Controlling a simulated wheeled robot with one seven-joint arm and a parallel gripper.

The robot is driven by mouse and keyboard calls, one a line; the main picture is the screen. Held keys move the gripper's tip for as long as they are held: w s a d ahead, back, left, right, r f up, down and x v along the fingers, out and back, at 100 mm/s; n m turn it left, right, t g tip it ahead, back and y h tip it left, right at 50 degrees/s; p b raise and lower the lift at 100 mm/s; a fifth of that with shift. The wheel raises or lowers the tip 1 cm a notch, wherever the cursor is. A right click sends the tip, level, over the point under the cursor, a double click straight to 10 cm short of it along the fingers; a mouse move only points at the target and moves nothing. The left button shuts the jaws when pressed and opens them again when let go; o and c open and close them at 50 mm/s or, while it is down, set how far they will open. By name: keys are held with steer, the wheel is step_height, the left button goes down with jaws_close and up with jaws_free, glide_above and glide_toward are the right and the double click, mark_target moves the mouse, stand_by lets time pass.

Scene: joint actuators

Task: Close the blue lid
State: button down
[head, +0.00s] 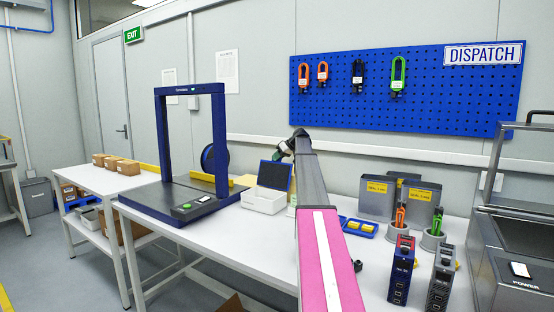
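A small white box (263,201) stands on the white table, right of the blue-framed machine. Its blue lid (275,175) is open and stands raised at the back of the box, its dark face toward me. My arm reaches away from me over the table, just right of the box. My gripper (287,147) is at the arm's far end, above and slightly right of the raised lid. It is small in the picture and partly hidden by the arm, so its fingers and any contact with the lid cannot be made out.
The blue-framed machine (162,193) stands left of the box. Right of my arm are a blue tray (358,227) with yellow pieces, grey bins (377,196), two upright modules (401,270) and cups with tools. A blue pegboard (430,90) hangs behind.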

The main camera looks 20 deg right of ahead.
steer(key=shift+s+a+r, duration=0.15)
steer(key=shift+s+a, duration=0.3)
steer(key=shift+a, duration=0.1)
steer(key=s+a+n+t+h, duration=0.45)
steer(key=s+a, duration=0.25)
steer(key=a, duration=0.2)
steer(key=s+a+f+n+t+h, duration=0.1)
steer(key=s+a+f+t+h, duration=0.1)
steer(key=f, duration=0.5)
steer(key=s+a+f+n+t+h, duration=0.2)
steer(key=s+a+f, duration=0.1)
steer(key=a+f, duration=0.2)
steer(key=shift+s+a+f+t, duration=0.25)
steer(key=shift+s+f+t, duration=0.15)
steer(key=shift+f, duration=0.6)
steer(key=shift+h, duration=0.25)
